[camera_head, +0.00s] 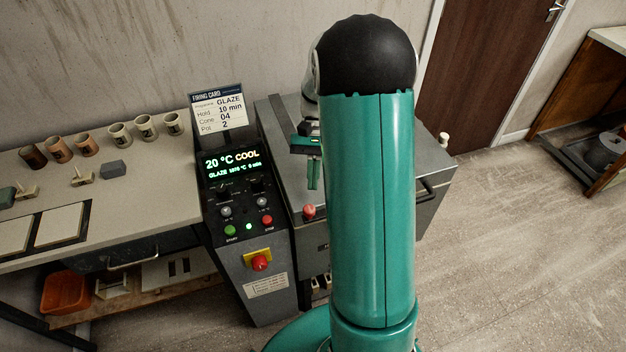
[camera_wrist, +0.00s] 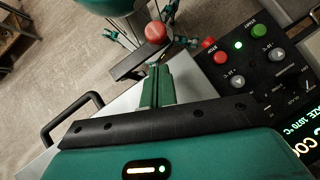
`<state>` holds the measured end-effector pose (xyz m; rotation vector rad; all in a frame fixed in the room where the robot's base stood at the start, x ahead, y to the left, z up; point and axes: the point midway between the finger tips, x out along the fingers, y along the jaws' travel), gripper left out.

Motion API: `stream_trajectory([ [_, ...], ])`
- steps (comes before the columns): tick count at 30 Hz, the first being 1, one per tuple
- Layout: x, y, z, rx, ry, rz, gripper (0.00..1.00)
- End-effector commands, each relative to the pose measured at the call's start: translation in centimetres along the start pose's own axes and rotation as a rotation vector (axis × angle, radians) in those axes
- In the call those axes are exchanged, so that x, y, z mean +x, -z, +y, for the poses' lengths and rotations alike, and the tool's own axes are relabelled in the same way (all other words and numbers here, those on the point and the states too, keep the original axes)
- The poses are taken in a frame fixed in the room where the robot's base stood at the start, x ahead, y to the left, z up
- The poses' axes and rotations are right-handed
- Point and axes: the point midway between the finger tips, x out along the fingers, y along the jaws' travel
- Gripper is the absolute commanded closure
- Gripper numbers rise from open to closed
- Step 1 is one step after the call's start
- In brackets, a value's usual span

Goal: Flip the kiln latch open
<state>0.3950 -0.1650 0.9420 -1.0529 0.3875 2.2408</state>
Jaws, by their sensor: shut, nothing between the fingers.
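The kiln (camera_head: 285,130) is a grey box with a metal lid, just right of the control panel, partly hidden behind my arm. Its latch has a red ball knob (camera_head: 309,211) at the front edge of the lid. In the wrist view the latch knob (camera_wrist: 156,32) shows just beyond my fingertips, next to a dark bar (camera_wrist: 132,62). My gripper (camera_head: 314,186) points down over the lid, behind the knob. In the wrist view my gripper (camera_wrist: 156,70) has its green fingers together and empty. A small gap seems to separate fingertips and knob; contact cannot be told.
The control panel (camera_head: 238,190) with buttons and a red emergency knob (camera_head: 260,263) stands left of the kiln. A black lid handle (camera_head: 437,190) sits at the right. Cups (camera_head: 60,149) stand on the left bench (camera_head: 150,190).

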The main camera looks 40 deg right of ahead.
Motion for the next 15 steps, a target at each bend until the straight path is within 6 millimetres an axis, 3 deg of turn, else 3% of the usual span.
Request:
stream_trajectory([
  [2,-0.2,0.0,0.0,0.000,0.000,0.001,1.00],
  [15,-8.2,-0.3,0.2,0.000,0.000,0.004,1.00],
])
